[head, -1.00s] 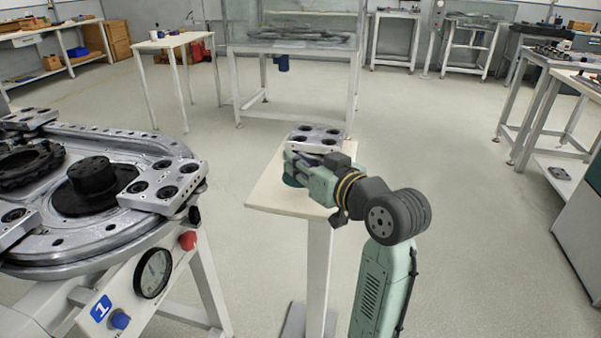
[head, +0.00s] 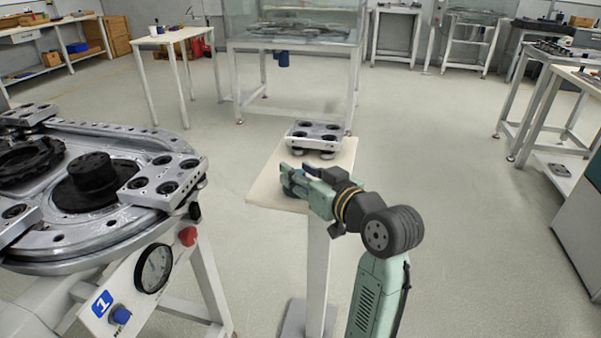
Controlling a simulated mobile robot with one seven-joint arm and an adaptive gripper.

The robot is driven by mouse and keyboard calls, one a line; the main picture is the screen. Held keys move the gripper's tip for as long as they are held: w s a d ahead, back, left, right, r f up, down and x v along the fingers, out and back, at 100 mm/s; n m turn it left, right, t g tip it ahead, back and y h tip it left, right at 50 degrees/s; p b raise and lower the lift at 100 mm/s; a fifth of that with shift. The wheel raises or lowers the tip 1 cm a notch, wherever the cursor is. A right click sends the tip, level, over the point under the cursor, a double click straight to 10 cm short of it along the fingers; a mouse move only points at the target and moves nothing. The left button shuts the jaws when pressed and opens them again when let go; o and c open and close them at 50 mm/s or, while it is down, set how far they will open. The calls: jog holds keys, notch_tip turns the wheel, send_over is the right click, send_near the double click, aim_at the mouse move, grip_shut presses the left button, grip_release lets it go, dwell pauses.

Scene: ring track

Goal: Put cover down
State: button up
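The cover, a silver metal block with several dark round recesses (head: 315,134), rests level on the far part of a small pale pedestal table (head: 268,190), with dark round parts under it. My gripper (head: 291,180) is over the near left part of that table, in front of the cover, with a gap between them. Its fingers look spread and hold nothing; they are small and partly hidden by the gripper body.
A ring track (head: 120,215) with similar metal blocks, a gauge (head: 153,268) and a red knob (head: 188,236) stands close on the left. A glass-topped case (head: 290,45) stands behind the pedestal.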

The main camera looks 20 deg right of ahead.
jog(key=shift+r, duration=0.15)
jog(key=b+v, duration=0.1)
jog(key=v, duration=1.1)
